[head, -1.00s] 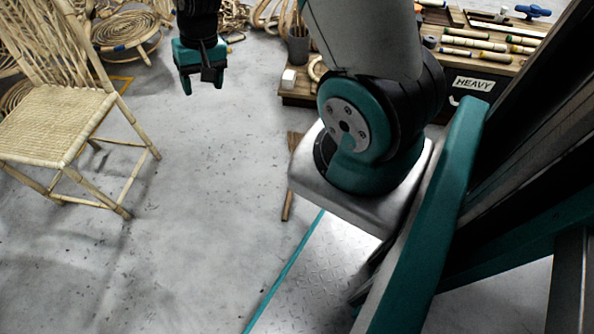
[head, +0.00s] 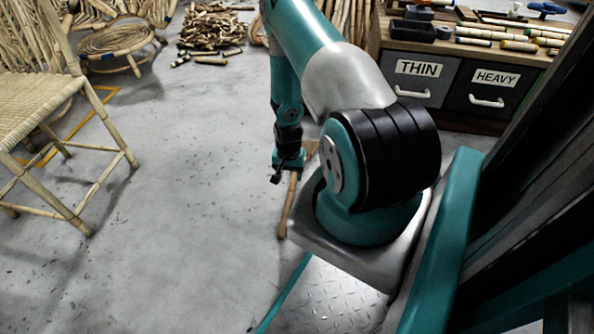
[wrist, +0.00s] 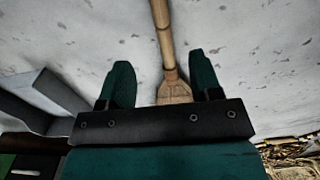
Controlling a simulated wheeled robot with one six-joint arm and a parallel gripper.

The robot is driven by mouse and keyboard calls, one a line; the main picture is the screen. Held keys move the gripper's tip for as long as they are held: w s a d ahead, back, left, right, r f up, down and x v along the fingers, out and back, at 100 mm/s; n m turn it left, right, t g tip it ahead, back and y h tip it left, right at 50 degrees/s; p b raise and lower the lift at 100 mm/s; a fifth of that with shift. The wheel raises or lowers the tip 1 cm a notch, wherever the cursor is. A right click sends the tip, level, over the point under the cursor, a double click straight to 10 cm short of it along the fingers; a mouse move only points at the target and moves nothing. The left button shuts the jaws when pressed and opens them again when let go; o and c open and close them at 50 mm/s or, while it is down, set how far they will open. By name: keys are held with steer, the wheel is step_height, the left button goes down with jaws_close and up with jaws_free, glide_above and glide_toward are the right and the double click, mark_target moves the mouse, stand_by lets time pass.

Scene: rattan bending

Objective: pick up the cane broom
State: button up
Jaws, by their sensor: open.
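The cane broom (head: 287,207) lies on the grey floor beside my base, its handle pointing toward the camera. Part of it is hidden behind my gripper and arm. My gripper (head: 284,172) is low over the broom in the head view. In the wrist view, my open gripper (wrist: 162,74) has one finger on each side of the broom (wrist: 163,32). The handle runs up the picture between the fingers, and the flared head sits near the gripper's palm. Neither finger visibly touches it; the height gap is hard to judge.
A woven chair (head: 52,110) stands at the left. A drawer cabinet (head: 440,52) marked THIN and HEAVY stands behind my arm, with cane rolls on top. A pile of cut cane (head: 212,28) lies at the back. The floor left of the broom is clear.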

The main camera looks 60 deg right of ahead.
mark_target(290, 194)
step_height(290, 194, down, 7)
steer(key=b, duration=0.3)
step_height(290, 194, down, 5)
steer(key=b, duration=0.5)
steer(key=shift+w+d+f, duration=0.1)
jaws_close()
